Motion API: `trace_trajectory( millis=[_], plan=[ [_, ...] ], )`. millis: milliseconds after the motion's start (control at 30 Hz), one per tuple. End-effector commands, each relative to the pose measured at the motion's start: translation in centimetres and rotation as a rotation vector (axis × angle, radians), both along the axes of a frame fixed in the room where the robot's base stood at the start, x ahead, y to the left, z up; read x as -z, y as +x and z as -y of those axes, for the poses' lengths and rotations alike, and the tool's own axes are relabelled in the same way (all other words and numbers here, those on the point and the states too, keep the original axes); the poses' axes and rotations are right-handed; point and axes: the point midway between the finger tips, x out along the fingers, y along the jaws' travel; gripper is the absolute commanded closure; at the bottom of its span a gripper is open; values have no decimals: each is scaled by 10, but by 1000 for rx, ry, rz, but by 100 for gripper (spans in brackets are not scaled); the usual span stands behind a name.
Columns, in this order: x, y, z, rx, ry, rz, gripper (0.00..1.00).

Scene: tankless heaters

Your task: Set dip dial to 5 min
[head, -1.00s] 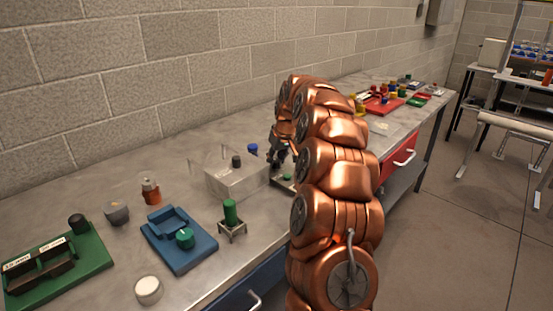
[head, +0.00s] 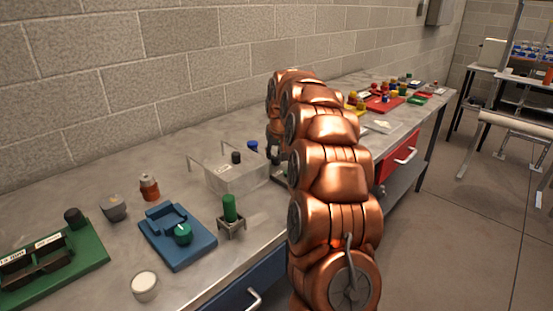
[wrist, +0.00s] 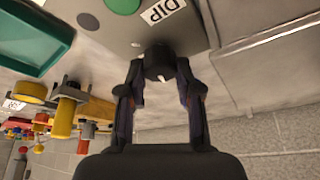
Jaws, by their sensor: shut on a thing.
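The dip dial (wrist: 159,58) is a black knob with a small white mark, on a grey plate (wrist: 190,35) beside a white label reading DIP (wrist: 163,11). In the wrist view my gripper (wrist: 159,72) has one finger on each side of the dial and is shut on it. No minute scale is readable, so the setting cannot be told. In the head view my gripper (head: 273,155) shows only as a dark part behind my copper arm, which hides the dial.
A green button (wrist: 122,4) and a grey disc (wrist: 88,21) sit near the DIP label. A clear box (head: 235,178) stands left of my arm in the head view. A blue block (head: 178,248) and a green stand (head: 60,270) lie nearer on the bench.

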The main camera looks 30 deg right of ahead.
Motion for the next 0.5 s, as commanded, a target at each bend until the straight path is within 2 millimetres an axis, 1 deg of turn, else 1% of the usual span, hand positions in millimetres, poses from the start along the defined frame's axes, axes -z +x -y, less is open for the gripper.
trace_trajectory(
  millis=[33, 300, 500],
  plan=[
    [3, 0, 0, 40, -4, 0, 100],
    [2, 2, 0, 257, -3, 5, 100],
    [2, 1, 0, 374, -1, 0, 100]
  ],
)
